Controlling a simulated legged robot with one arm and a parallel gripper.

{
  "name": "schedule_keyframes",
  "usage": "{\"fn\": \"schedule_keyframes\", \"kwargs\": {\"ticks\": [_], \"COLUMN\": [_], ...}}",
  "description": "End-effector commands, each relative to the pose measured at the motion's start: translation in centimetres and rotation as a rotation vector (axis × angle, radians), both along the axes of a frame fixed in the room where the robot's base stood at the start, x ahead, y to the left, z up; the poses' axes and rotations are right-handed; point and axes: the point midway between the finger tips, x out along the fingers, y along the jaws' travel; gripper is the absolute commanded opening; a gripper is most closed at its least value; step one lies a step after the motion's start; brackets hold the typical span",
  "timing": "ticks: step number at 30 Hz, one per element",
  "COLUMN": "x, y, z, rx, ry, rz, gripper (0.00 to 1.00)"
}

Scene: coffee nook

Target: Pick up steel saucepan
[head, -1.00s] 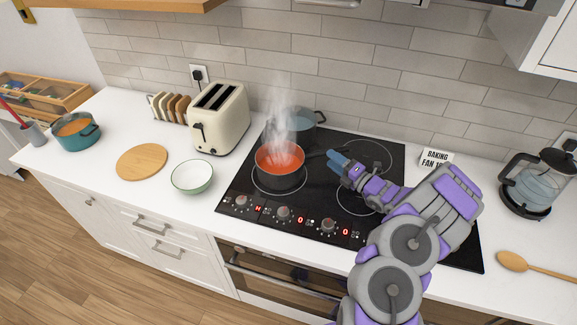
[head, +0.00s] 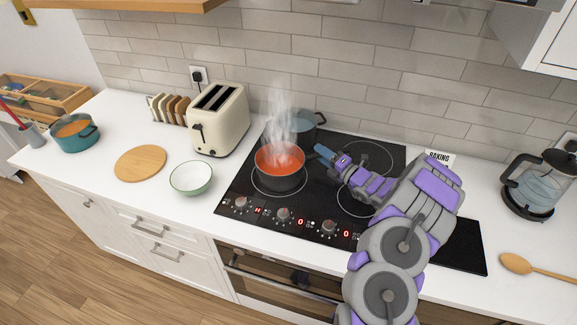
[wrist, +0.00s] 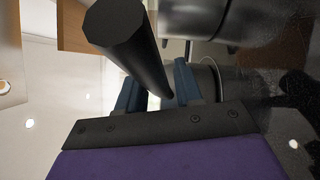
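The saucepan (head: 280,182) stands on the front-left burner, filled with steaming red-orange soup. Its dark handle points right, toward my gripper, and is mostly hidden behind it in the head view. My gripper (head: 324,152) is just right of the pan's rim, blue fingers pointing at it. In the wrist view the dark handle (wrist: 125,40) runs from the upper left down between the two blue fingers (wrist: 158,90). The fingers look apart, with a small light gap beside the handle; a firm grip does not show.
A blue-grey pot (head: 306,126) stands behind the saucepan on the black hob (head: 240,205). A cream toaster (head: 218,122) and a green-rimmed bowl (head: 191,178) are to the left. A glass kettle (head: 533,185) and wooden spoon (head: 517,263) are to the right. A round board (head: 140,163) lies bare.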

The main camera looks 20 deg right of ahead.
Motion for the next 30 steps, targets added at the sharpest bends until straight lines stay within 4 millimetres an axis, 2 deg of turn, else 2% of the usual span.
{"fn": "schedule_keyframes", "kwargs": {"ticks": [1,11,30], "x": [0.00,0.03,0.04], "y": [-0.01,-0.02,0.02], "z": [0.00,-0.13,-0.30], "rx": [0.000,0.000,-0.001], "ry": [0.000,0.002,0.006], "rz": [0.000,0.000,0.001], "gripper": [0.30,0.00,0.00]}}
